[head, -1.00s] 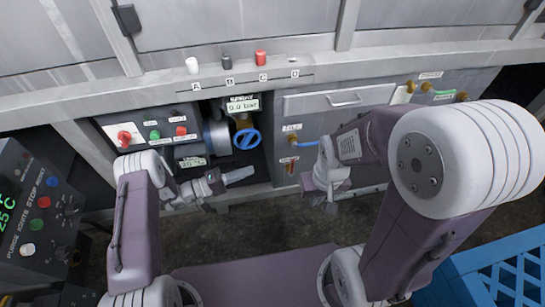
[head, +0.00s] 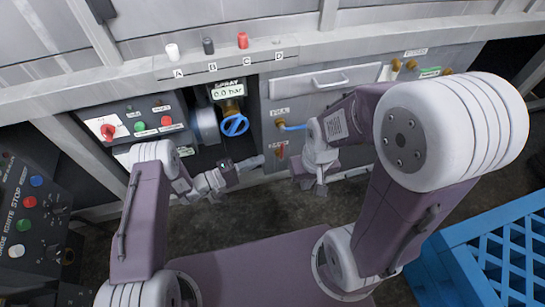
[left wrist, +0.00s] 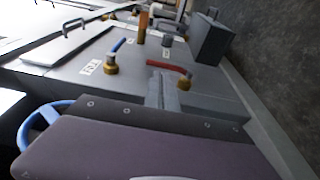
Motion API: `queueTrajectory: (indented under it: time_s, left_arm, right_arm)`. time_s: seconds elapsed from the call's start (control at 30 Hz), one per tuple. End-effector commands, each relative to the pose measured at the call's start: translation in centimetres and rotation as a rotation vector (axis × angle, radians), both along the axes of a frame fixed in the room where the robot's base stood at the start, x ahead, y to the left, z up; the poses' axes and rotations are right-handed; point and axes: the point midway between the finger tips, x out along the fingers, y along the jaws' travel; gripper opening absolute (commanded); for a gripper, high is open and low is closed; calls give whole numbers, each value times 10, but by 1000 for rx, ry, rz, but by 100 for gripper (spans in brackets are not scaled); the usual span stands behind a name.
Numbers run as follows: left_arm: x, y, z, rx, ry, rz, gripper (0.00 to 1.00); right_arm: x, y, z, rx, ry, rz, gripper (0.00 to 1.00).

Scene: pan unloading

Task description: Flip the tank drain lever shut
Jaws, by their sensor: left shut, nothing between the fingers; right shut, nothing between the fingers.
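The red drain lever (head: 281,150) is on the grey tank front, below the blue-handled valve (head: 294,127). In the left wrist view the red lever (left wrist: 170,66) sits on a brass valve and lies at an angle to the blue handle (left wrist: 118,45). My left gripper (head: 256,162) is shut and empty, just left of and slightly below the red lever. In the left wrist view its fingers (left wrist: 165,92) point at the red lever; whether they touch it I cannot tell. My right gripper (head: 320,188) is shut and empty, low in front of the tank, right of the lever.
A blue handwheel (head: 235,125) is in the recess above my left gripper. A control panel (head: 140,122) with a red knob is farther left. A blue crate (head: 440,262) stands at lower right.

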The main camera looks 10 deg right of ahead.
Motion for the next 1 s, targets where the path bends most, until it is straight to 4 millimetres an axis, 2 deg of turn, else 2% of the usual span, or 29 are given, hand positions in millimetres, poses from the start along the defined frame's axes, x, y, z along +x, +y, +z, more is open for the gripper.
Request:
queueTrajectory:
  time_s: [0.03,0.1,0.33,0.5,0.83,1.0]
  left_arm:
    - [2,-11,-5,1,-3,-6,0]
    - [5,-25,-5,0,-2,-4,0]
    - [14,-55,-3,0,-2,-2,0]
    - [16,-62,0,1,1,0,0]
    - [17,-61,1,4,0,0,0]
    - [25,-61,5,38,-2,2,0]
  right_arm:
    - [0,0,-11,0,0,0,0]
    - [0,0,-17,0,0,0,0]
    - [0,0,-34,0,0,0,0]
    - [0,0,-36,0,0,0,0]
    - [0,0,-35,0,0,0,0]
    - [0,0,-31,0,0,0,0]
